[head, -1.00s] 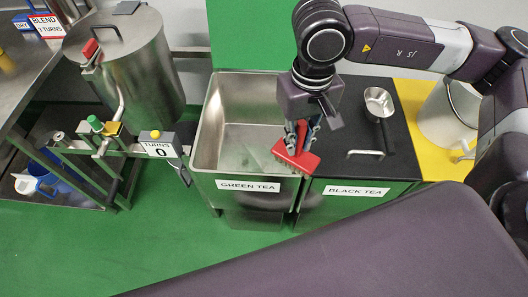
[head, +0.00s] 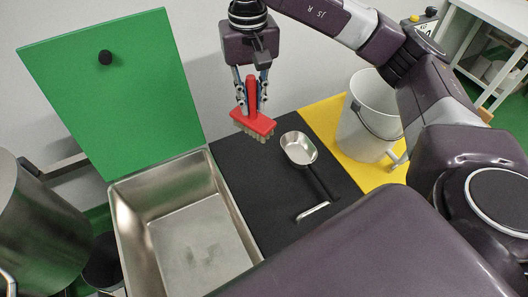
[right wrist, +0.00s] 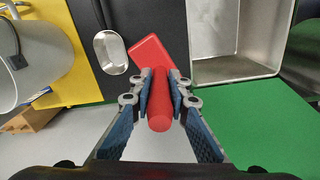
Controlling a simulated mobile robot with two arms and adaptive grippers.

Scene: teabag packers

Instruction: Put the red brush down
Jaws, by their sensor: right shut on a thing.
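The red brush (head: 250,122) has a red block, a red upright handle and pale bristles facing down. My right gripper (head: 251,100) is shut on the handle, one blue-grey finger on each side. The brush is over the back edge of the black lid (head: 240,172), left of the metal scoop (head: 300,148); I cannot tell whether the bristles touch anything. In the right wrist view, the handle (right wrist: 160,112) points toward the camera between the fingers and the red block (right wrist: 150,52) lies beyond. My left gripper is not in view.
The open steel bin (head: 190,232) stands left of the black lid, its green lid (head: 112,100) raised. A white bucket (head: 366,125) stands on the yellow surface (head: 330,110) at right. The black lid has a metal handle (head: 313,211) near its front; its back left part is clear.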

